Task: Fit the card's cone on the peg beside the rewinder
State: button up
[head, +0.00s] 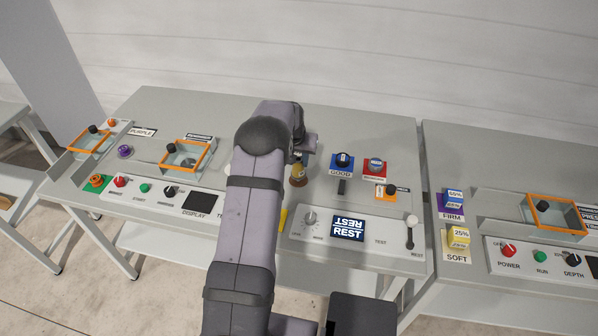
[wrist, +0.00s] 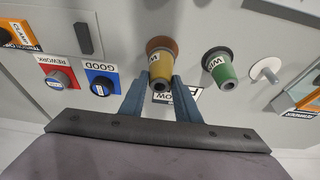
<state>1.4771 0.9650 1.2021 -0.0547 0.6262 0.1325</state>
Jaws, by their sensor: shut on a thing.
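A gold-yellow cone (wrist: 160,72) with a brown wide end and a partly readable label is between the fingers of my gripper (wrist: 160,84) in the wrist view. My gripper is shut on it. In the head view the cone (head: 298,176) shows just right of my arm, over the grey table; I cannot tell whether it touches the table. A green cone (wrist: 219,68) stands beside it in the wrist view. A white peg on a round base (wrist: 266,71) is further right. A card partly hidden behind my fingers ends in "OW" (wrist: 188,97). A "PURPLE" card (head: 142,132) lies at the left in the head view.
A blue GOOD knob (head: 342,160) and a red REWORK knob (head: 375,166) are to the right. An orange-rimmed box (head: 186,155) is to the left. My arm hides the table's middle.

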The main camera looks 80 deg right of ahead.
aim_at(298, 157)
jog(key=shift+r+p, duration=1.1)
jog(key=shift+r, duration=0.85)
jog(key=shift+w, duration=0.1)
jog(key=w+r+n+t+p, duration=0.1)
jog(key=w+r+n+p, duration=0.1)
jog(key=w, duration=0.9)
jog(key=w+r+n+t+p, duration=0.1)
jog(key=w+r+n+p, duration=0.1)
jog(key=w, duration=1)
jog(key=shift+w+r+n+y+p, duration=0.35)
jog(key=shift+r+n, duration=0.2)
jog(key=shift+n, duration=0.45)
jog(key=shift+s, duration=0.1)
jog(key=shift+f+b, duration=1.75)
jog(key=shift+f, duration=1.15)
jog(key=shift+f+b, duration=1.25)
jog(key=shift+f, duration=0.15)
